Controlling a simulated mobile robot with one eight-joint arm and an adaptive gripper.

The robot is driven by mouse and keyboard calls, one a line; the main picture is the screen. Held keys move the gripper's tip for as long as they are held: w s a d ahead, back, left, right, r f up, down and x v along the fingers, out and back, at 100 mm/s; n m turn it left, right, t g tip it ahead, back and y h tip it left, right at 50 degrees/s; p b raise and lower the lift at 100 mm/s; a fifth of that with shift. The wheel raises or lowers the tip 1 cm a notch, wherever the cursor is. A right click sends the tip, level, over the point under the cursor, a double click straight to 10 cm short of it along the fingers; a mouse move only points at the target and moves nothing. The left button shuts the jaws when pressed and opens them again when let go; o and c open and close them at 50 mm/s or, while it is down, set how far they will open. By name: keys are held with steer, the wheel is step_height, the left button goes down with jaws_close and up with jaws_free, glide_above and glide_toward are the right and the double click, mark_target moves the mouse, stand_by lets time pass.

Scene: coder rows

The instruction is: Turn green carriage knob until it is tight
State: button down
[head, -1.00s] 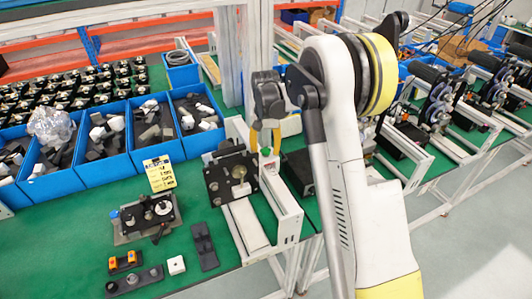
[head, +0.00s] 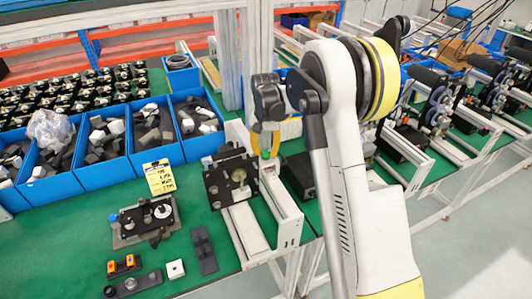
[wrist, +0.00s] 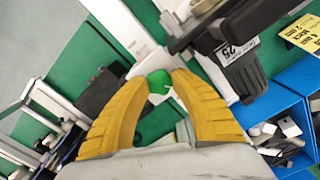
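The green carriage knob (wrist: 158,81) sits between the two yellow fingertips of my gripper (wrist: 160,76) in the wrist view. Both tips appear to touch its sides, so the gripper looks shut on it. In the head view my gripper (head: 266,153) points down at the white rail assembly (head: 284,205), beside the black plate mechanism (head: 218,187). I cannot tell how tight the knob is.
Blue bins (head: 103,150) of black and white parts stand to the left. A black box (head: 299,174) is right of the gripper.

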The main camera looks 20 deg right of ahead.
steer(key=m+b, duration=0.1)
steer(key=m, duration=0.4)
steer(key=shift+f, duration=0.15)
steer(key=m+b, duration=0.1)
steer(key=m, duration=0.3)
steer(key=shift+m, duration=0.7)
steer(key=m+b, duration=0.1)
steer(key=m, duration=0.4)
steer(key=m+b, duration=0.1)
steer(key=m, duration=0.4)
steer(key=c, duration=1.2)
jaws_free()
steer(key=shift+o, duration=0.2)
